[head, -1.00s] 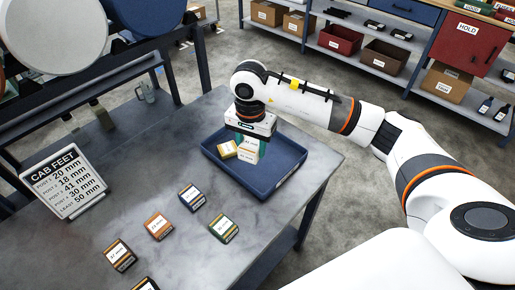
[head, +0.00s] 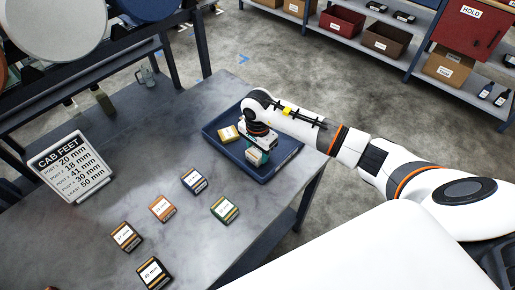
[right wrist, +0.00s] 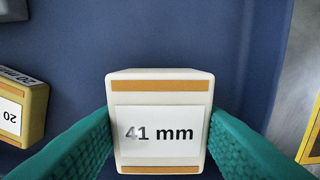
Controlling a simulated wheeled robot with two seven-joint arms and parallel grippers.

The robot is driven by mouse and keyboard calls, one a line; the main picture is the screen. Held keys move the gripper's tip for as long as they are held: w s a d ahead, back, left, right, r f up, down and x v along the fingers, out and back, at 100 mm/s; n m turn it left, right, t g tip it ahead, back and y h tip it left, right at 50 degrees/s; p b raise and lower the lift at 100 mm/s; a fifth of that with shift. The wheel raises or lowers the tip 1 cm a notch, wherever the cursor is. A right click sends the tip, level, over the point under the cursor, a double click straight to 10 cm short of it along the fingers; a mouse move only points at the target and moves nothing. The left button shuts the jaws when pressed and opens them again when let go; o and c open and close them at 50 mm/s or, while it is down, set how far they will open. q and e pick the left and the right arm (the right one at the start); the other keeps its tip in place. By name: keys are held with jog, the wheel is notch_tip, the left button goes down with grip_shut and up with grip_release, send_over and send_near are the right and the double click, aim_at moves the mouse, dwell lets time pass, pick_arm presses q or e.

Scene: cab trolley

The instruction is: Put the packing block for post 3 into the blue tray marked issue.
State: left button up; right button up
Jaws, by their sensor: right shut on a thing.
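My right gripper (head: 258,147) is shut on a cream block marked 41 mm (right wrist: 160,134), with an orange band along each end of its label. The block also shows in the head view (head: 256,157). Green fingers (right wrist: 75,147) press its two sides in the right wrist view. It is over the blue tray (head: 211,142), inside the rim as seen from above; I cannot tell whether it touches the floor. The card CAB FEET (head: 74,166) gives post 3 as 41 mm. My left gripper is not in view.
A yellow block marked 20 (right wrist: 18,108) lies in the tray, left of the held block and apart from it. Several other blocks, such as a green one (head: 224,209) and a blue one (head: 194,181), lie on the grey table (head: 110,185). Shelves with bins stand behind.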

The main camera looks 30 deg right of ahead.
aim_at(257, 150)
jog(key=shift+f+b, duration=0.2)
jog(key=shift+b, duration=0.1)
jog(key=o, duration=1)
jog(key=shift+o, duration=0.2)
jog(key=shift+r, duration=0.2)
notch_tip(257, 150, up, 12)
jog(key=b, duration=0.2)
jog(key=shift+b, duration=0.4)
